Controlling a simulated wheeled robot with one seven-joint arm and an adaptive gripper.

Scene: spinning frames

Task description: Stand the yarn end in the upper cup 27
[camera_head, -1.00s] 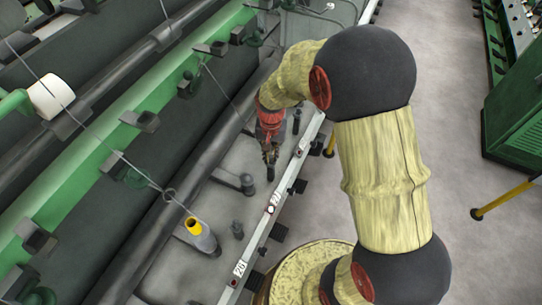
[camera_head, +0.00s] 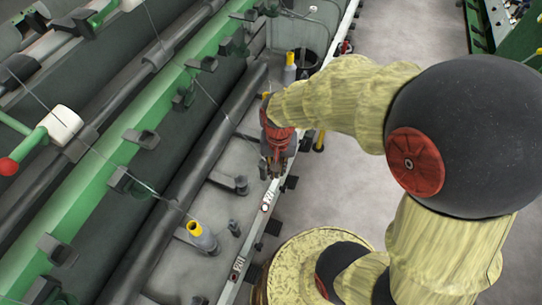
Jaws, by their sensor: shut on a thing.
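My gripper (camera_head: 273,168) points down by the white numbered rail, near the label that looks like 27 (camera_head: 267,197). Its fingers are small and dark here, and what lies between them is hard to make out. Dark square cups (camera_head: 140,139) stand in a row along the green beam, left of my gripper. I cannot tell which of them is upper cup 27.
A grey bobbin with a yellow top (camera_head: 203,238) stands on the plate, lower left of my gripper; another (camera_head: 289,68) stands behind. Dark rollers (camera_head: 190,150) lie along the frame. The grey floor (camera_head: 340,205) is clear at right.

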